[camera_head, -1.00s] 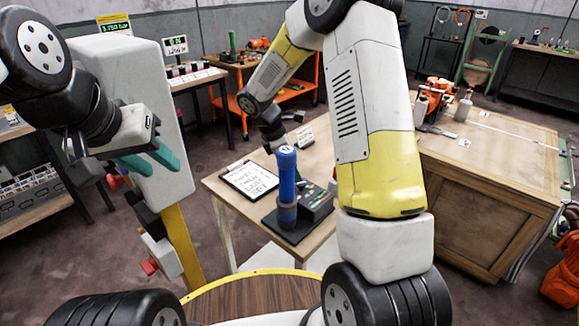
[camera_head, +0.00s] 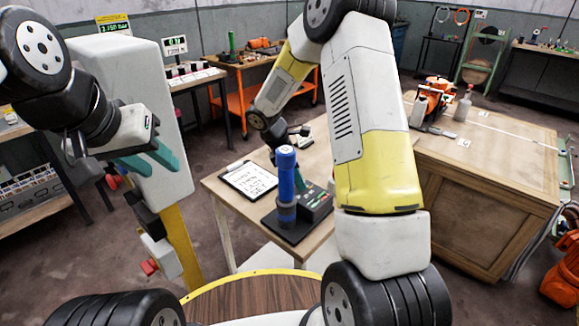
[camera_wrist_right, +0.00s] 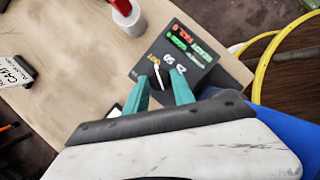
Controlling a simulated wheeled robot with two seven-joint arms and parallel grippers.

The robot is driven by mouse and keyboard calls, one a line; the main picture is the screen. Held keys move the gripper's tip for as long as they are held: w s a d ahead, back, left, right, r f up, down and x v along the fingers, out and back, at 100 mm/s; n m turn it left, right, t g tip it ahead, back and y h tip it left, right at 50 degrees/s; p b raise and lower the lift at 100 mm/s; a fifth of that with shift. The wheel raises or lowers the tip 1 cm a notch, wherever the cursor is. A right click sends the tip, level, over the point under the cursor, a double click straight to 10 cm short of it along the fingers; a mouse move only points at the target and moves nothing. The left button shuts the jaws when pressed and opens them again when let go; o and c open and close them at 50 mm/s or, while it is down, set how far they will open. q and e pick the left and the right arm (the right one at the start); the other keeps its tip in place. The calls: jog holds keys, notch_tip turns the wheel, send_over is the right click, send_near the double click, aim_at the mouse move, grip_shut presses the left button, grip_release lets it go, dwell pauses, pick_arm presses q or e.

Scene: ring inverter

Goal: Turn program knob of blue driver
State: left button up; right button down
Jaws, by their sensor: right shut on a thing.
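The blue driver (camera_head: 286,176) stands upright in a stand at the near end of the wooden table. Its blue body also shows at the lower right of the right wrist view (camera_wrist_right: 290,132). Beside it is a dark control box (camera_head: 318,204) with green and red lettering and numbers. The program knob (camera_wrist_right: 157,75), with a white pointer line, is on the panel between my right fingertips. My left gripper (camera_head: 150,160) is open and empty at the left, away from the table.
A clipboard (camera_head: 248,180) lies on the table left of the driver. A red-and-white cylinder (camera_wrist_right: 125,14) stands beyond the control box. A wooden cabinet (camera_head: 490,215) with an orange tool and a bottle on top is at the right. A round wooden top (camera_head: 255,295) is in front.

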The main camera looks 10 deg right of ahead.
jog(key=shift+m, duration=0.3)
jog(key=m, duration=0.1)
jog(key=m+g, duration=0.1)
jog(key=m, duration=0.1)
jog(key=shift+w+m+g, duration=0.2)
jog(key=shift+m+g, duration=0.1)
jog(key=shift+w+m+g+y, duration=0.1)
jog(key=shift+m+g+y, duration=0.5)
jog(key=shift+m, duration=1.1)
jog(key=c, duration=1.1)
grip_release()
jog(key=shift+o, duration=0.2)
jog(key=v, duration=0.8)
